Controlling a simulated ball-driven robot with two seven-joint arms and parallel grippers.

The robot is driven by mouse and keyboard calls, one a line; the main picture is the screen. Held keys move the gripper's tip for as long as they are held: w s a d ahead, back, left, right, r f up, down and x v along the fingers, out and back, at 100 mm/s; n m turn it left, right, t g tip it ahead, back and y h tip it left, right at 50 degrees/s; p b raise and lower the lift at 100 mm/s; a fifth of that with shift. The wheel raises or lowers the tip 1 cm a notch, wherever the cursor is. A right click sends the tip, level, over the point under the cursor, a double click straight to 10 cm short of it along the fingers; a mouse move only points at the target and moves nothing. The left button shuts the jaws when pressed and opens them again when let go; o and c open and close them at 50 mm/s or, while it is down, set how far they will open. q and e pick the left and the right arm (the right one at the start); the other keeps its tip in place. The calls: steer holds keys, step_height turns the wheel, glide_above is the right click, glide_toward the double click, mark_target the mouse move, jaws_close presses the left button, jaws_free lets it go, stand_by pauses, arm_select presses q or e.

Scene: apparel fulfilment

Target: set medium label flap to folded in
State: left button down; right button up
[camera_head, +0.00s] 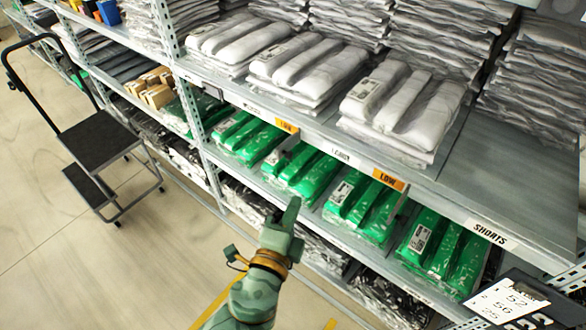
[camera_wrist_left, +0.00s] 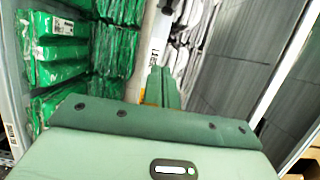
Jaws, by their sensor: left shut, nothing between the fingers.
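Two orange flaps reading LOW stick out along the shelf edge in the head view, a left one (camera_head: 286,126) and a right one (camera_head: 388,179). White labels sit beside them, one at the far left (camera_head: 252,107) and one between the flaps (camera_head: 342,157); their print is too small to read surely, so I cannot tell which is medium. My left gripper (camera_head: 292,208) is shut and empty, in front of the green packs, below and apart from the flaps. In the left wrist view its fingers (camera_wrist_left: 160,86) are together, with a white label (camera_wrist_left: 156,52) and some orange beyond them.
Green bagged packs (camera_head: 303,170) fill the lower shelf; white bagged garments (camera_head: 405,105) lie above. A SHORTS label (camera_head: 486,232) is on the edge at right. A black step stool (camera_head: 98,145) stands left on open floor. A numbered sheet (camera_head: 508,300) is at bottom right.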

steer(key=shift+s, duration=0.1)
arm_select(q)
steer(key=w, duration=1.1)
steer(key=shift+w+a+f, duration=0.15)
steer(key=shift+w, duration=0.2)
arm_select(e)
steer(key=shift+s, duration=0.2)
arm_select(q)
steer(key=shift+a, duration=0.15)
arm_select(e)
steer(key=shift+a, duration=0.1)
